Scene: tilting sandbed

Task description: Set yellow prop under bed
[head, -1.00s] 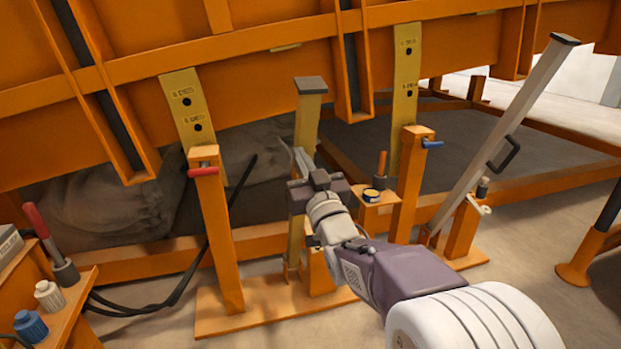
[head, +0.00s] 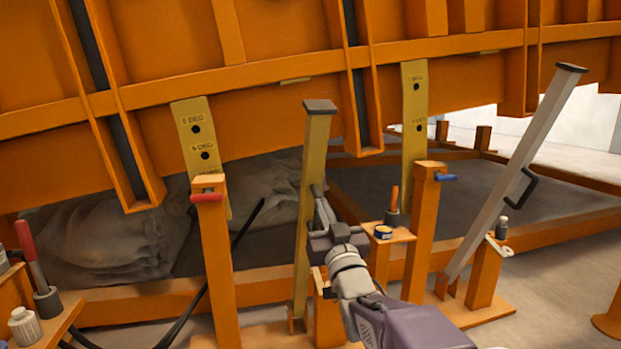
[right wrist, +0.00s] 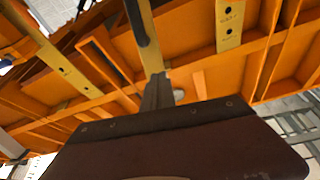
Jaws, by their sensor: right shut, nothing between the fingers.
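The yellow prop (head: 312,150) stands nearly upright between two orange posts, with a dark pad on its top end. The pad overlaps the lower beam of the orange bed (head: 270,100) in the head view; I cannot tell whether it touches it. My right gripper (head: 319,200) is shut and empty, beside the right face of the prop about halfway up. I cannot tell whether its fingers touch the prop. In the right wrist view the shut fingers (right wrist: 157,92) point up toward the yellow prop (right wrist: 151,50) and the bed's underside. The prop's foot is partly hidden. My left gripper is out of view.
Orange posts with a red pin (head: 207,197) and a blue pin (head: 445,177) flank the prop, below yellow hole plates. A small shelf (head: 388,237) holds a tin and a tool. A grey strut (head: 520,165) leans at right. A bottle (head: 24,326) stands at lower left.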

